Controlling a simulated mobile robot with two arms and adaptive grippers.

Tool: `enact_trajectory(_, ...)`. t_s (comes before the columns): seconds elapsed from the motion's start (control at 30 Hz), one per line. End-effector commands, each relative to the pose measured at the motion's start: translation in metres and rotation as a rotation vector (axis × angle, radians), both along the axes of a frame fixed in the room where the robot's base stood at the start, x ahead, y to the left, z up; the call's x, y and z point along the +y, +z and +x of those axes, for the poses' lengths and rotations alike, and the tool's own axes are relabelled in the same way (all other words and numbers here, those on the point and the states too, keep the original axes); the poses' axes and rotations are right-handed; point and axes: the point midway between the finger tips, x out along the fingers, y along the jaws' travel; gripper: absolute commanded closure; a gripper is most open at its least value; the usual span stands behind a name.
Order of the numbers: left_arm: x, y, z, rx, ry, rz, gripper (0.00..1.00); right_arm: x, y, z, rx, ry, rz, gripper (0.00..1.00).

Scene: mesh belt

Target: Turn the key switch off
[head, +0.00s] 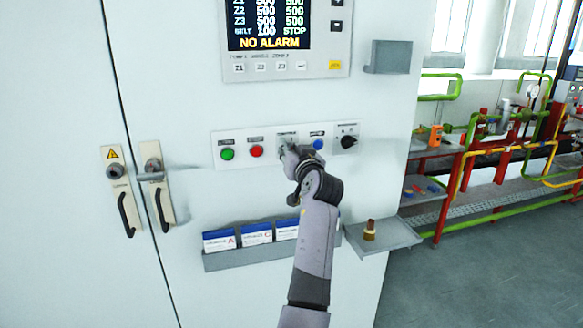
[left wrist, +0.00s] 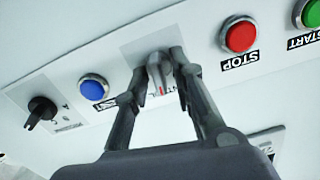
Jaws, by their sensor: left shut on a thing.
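The key switch (left wrist: 155,66) is a grey knob with a red mark, on the panel between the red and blue buttons. In the left wrist view it sits between the two fingers of my left gripper (left wrist: 159,74), which is shut on it. In the head view my left gripper (head: 289,156) is at the middle of the button panel (head: 218,163) and hides most of the switch. The lettering around the switch is partly covered by the fingers, so its position cannot be read. My right gripper is out of view.
A green button (head: 227,154) and a red button (head: 256,151) are left of my gripper. A blue button (head: 318,144) and a black rotary knob (head: 348,141) are to its right. A display (head: 268,25) above reads "NO ALARM". A card rack (head: 228,261) and a small shelf (head: 385,240) project below.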

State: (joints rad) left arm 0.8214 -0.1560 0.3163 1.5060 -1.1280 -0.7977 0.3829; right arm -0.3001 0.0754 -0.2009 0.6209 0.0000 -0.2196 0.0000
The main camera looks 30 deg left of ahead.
Motion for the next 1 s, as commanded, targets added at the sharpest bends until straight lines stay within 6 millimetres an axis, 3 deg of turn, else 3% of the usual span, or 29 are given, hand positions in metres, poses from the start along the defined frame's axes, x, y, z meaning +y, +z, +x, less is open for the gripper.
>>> enact_trajectory(0.03,0.0,-0.009,0.0,-0.039,0.0,-0.032,1.0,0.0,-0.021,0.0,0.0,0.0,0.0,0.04)
enact_trajectory(0.4,0.001,-0.006,-0.001,-0.294,-0.001,-0.252,1.0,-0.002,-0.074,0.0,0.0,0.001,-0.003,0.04)
enact_trajectory(0.7,0.002,-0.004,-0.002,-0.442,0.0,-0.379,1.0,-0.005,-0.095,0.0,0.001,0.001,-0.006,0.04)
enact_trajectory(1.0,0.002,-0.002,-0.003,-0.511,-0.001,-0.438,1.0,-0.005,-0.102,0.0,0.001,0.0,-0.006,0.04)
